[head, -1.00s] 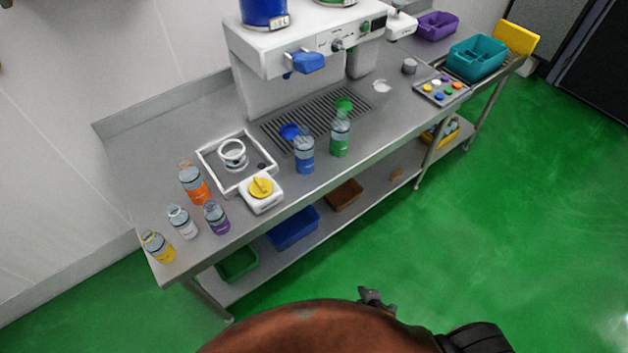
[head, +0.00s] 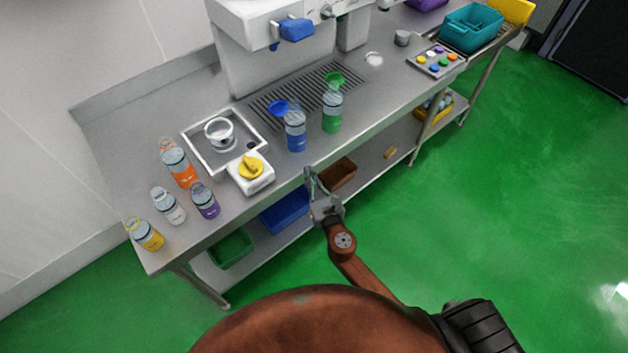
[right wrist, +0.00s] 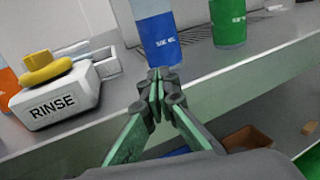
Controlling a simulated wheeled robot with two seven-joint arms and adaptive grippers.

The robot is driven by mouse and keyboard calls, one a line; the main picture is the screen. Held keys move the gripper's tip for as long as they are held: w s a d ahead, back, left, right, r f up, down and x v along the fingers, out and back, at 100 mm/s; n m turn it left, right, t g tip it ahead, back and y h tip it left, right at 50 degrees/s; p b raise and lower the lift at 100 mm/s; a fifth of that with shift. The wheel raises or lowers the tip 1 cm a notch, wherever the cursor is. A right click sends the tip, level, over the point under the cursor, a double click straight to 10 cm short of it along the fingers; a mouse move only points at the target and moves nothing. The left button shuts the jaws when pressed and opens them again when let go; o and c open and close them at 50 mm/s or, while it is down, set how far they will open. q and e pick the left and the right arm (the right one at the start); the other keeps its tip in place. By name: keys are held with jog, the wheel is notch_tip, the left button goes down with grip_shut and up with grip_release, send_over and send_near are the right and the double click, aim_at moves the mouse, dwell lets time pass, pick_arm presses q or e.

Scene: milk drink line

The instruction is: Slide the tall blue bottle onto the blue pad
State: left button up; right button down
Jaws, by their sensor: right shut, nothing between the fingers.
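The tall blue bottle (head: 295,131) stands upright on the steel counter, just in front of the grille. My right gripper (head: 311,172) is shut and empty at the counter's front edge, in front of the bottle. In the right wrist view the shut fingertips (right wrist: 157,78) point at the lower part of the bottle (right wrist: 158,32). My left gripper is out of view.
A green bottle (head: 332,112) stands right of the blue one, with a green pad (head: 334,79) behind it. A white rinse box with a yellow knob (head: 250,172) is on the left. Several other bottles stand further left. The coffee machine (head: 265,45) rises behind.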

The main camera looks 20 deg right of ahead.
aim_at(298, 149)
jog(key=w, duration=0.8)
jog(key=shift+w+a+f+b, duration=0.1)
jog(key=shift+w+a+b, duration=0.1)
jog(key=shift+b, duration=0.15)
jog(key=shift+d, duration=0.1)
